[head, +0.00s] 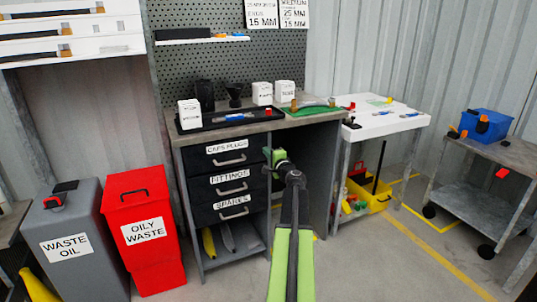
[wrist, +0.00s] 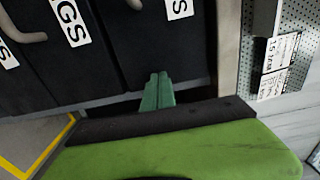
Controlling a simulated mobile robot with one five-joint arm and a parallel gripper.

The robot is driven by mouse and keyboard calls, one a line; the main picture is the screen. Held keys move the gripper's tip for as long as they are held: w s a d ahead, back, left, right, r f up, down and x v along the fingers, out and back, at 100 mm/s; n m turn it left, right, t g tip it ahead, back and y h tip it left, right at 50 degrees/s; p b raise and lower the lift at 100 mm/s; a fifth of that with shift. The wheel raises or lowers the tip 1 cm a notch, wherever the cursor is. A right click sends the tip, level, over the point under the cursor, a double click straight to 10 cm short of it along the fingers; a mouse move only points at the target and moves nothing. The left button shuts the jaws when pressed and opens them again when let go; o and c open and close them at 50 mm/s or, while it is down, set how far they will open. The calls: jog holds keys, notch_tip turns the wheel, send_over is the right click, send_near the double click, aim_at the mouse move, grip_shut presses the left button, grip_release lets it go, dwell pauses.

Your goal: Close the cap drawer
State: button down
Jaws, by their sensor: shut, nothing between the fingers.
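The cap drawer (head: 242,149), black with a "CAPS PLUGS" label and a metal handle, is the top drawer of the grey workbench. In the head view its front looks nearly in line with the drawers below; I cannot tell whether a small gap is left. My gripper (head: 281,157) is at the drawer's right side, at about its height. In the wrist view, which is turned sideways, my green fingers (wrist: 157,90) are together and empty, their tips at the edge of the cap drawer's front (wrist: 160,45). I cannot tell whether they touch it.
The fittings drawer (head: 220,183) and spares drawer (head: 218,211) are below. The bench top holds a black tray (head: 225,125) and a green mat (head: 312,107). A red oily-waste bin (head: 141,262) stands left, a white table (head: 400,123) right. Floor is free at the right front.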

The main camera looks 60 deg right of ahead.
jog(key=v, duration=1.4)
